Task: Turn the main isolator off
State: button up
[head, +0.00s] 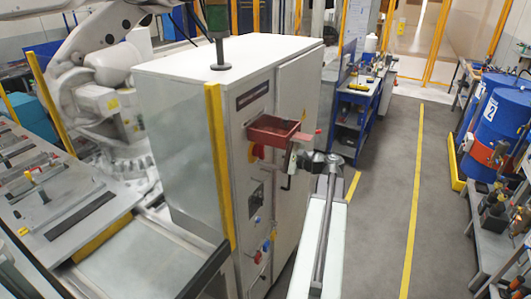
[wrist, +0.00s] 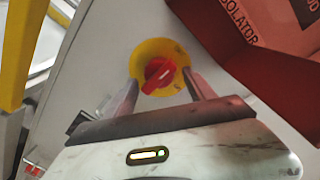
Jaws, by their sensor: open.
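The main isolator is a red rotary knob (wrist: 159,73) on a round yellow plate (wrist: 152,50) on the cabinet front. In the wrist view the knob's grip bar lies at a slant. My gripper (wrist: 161,78) is open, with one finger on each side of the knob, over the lower part of the plate. I cannot tell whether the fingers touch the knob. In the head view my gripper (head: 293,158) is at the cabinet front, just below a red box. The isolator (head: 257,151) shows only partly there, under the box.
The red box (head: 272,131) juts from the light grey cabinet (head: 185,110); in the wrist view its red side (wrist: 275,60), with "ISOLATOR" lettering, fills the upper right. Other controls (head: 262,248) sit lower on the cabinet. Blue drums (head: 492,125) stand right. The grey aisle (head: 385,180) is clear.

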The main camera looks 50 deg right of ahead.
jog(key=v, duration=0.7)
jog(key=shift+s+d, duration=0.1)
jog(key=shift+s, duration=0.05)
